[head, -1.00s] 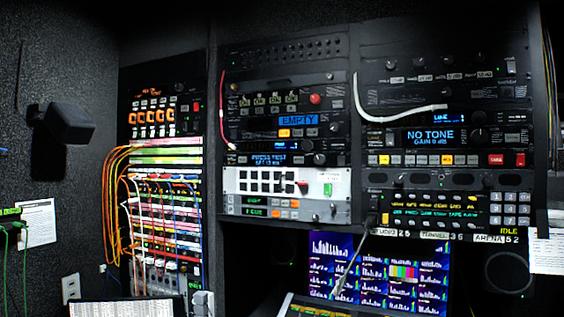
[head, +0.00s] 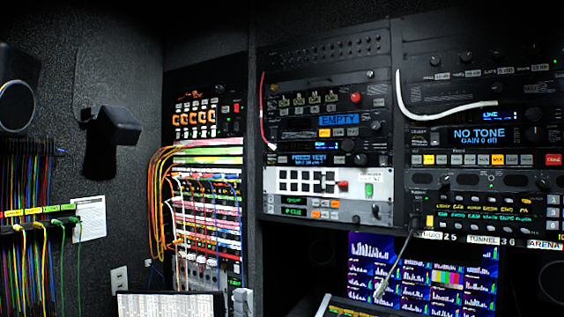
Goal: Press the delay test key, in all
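No label reading delay is legible, so I cannot tell for sure which key is the delay test key. In the middle rack column a unit with a small display reading PRESS TEST (head: 309,159) sits under a unit with a blue EMPTY display (head: 339,119). Small lit yellow and white keys (head: 337,132) lie just below the EMPTY display; their labels are too small to read. Neither of my grippers shows in the head view.
A patch bay (head: 207,205) with orange and white cables stands left of the racks. The right rack has a NO TONE display (head: 479,135). A thin gooseneck (head: 397,265) rises before the monitor (head: 470,280). A black wall-mounted device (head: 108,130) juts out at left.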

